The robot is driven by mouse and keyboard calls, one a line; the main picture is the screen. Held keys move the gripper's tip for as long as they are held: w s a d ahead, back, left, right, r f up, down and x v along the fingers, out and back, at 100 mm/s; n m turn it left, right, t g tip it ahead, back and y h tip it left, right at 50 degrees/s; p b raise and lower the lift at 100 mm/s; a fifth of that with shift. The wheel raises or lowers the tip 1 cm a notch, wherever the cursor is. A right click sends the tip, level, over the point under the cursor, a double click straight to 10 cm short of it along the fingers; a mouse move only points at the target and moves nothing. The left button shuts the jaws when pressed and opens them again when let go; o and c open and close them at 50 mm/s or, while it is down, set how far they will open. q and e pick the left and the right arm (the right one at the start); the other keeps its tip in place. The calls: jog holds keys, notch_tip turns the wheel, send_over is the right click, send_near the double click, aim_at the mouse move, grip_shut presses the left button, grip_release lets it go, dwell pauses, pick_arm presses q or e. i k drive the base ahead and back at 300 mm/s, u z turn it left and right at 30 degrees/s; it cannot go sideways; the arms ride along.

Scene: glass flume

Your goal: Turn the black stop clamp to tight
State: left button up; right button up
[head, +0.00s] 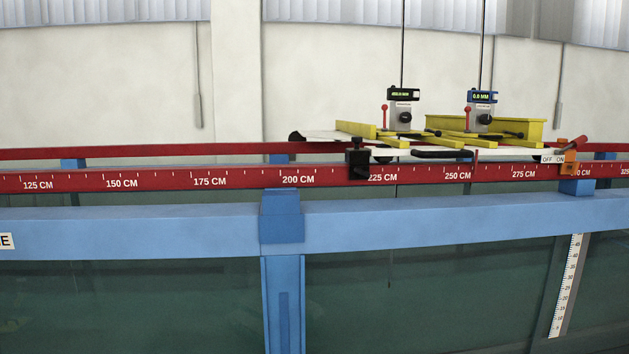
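The black stop clamp (357,160) sits on the front red scale rail (215,179), just left of the 225 CM mark. It has a small black knob on top, and its body hangs over the rail's front face. I cannot tell from this view whether it is tight or loose. It stands at the left part of the carriage's front edge; whether they touch is unclear. Neither of my grippers shows in the head view.
A carriage with yellow beams (485,125) and two gauge posts rides on the rails. An orange clamp (569,157) with a red lever and an OFF ON label sits at its right. Blue beam (150,230) and glass lie below. The rail left of the black clamp is clear.

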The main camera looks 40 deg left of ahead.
aim_at(358, 170)
jog(key=u, duration=0.35)
jog(key=k, duration=0.2)
jog(key=u, duration=0.6)
jog(key=i, duration=0.85)
jog(key=u, duration=0.1)
